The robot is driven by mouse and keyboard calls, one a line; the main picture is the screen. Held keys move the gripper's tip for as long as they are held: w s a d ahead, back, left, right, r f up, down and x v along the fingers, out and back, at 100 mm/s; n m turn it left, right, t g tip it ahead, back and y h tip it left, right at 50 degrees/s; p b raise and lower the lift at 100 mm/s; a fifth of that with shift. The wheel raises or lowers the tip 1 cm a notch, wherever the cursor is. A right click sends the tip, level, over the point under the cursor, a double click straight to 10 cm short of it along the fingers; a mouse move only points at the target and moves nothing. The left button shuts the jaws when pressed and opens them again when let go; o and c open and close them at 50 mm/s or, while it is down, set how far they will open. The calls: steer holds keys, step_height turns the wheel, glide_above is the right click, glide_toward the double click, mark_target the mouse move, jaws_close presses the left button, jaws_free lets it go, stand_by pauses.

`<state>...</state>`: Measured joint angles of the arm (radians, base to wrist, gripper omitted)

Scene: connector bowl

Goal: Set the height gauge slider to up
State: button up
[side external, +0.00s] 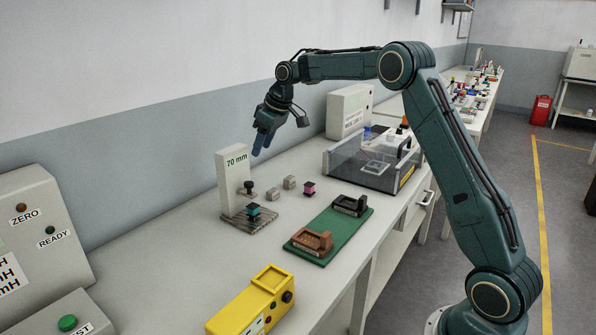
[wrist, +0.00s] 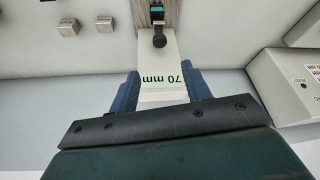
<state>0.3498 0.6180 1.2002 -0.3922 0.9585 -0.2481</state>
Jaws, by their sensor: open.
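The height gauge (side external: 231,178) is a white upright block marked "70 mm" standing on a grey ribbed base. A dark knob (side external: 247,187), which looks like the slider, sticks out from its face low down, above a teal-topped part (side external: 255,211) on the base. In the wrist view the gauge top (wrist: 165,75) shows between the fingers, with the dark knob (wrist: 159,40) beyond the fingertips. My gripper (side external: 261,148) is open and empty, above and slightly right of the gauge top, fingers pointing down. The fingers (wrist: 160,82) also show in the wrist view, apart.
Two small grey blocks (side external: 289,182) and a pink-topped part (side external: 309,188) lie right of the gauge. A green mat (side external: 333,232) holds brown and black fixtures. A yellow device (side external: 256,302) is in front. A clear-walled box (side external: 372,162) and a white case (side external: 349,111) stand behind.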

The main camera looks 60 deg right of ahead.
steer(key=shift+v, duration=1.1)
steer(key=s+a+r+m, duration=0.1)
steer(key=s+a+r, duration=0.4)
steer(key=s, duration=0.4)
steer(key=s+a+r, duration=0.4)
steer(key=s+a, duration=0.2)
steer(key=s, duration=0.4)
steer(key=s+a+f+m, duration=0.1)
steer(key=s+f, duration=0.2)
steer(key=s, duration=0.7)
steer(key=s+a+f+m+t+h, duration=0.1)
steer(key=s+f, duration=0.3)
steer(key=s, duration=0.7)
steer(key=shift+s+a+f, duration=0.3)
steer(key=shift+a, duration=0.5)
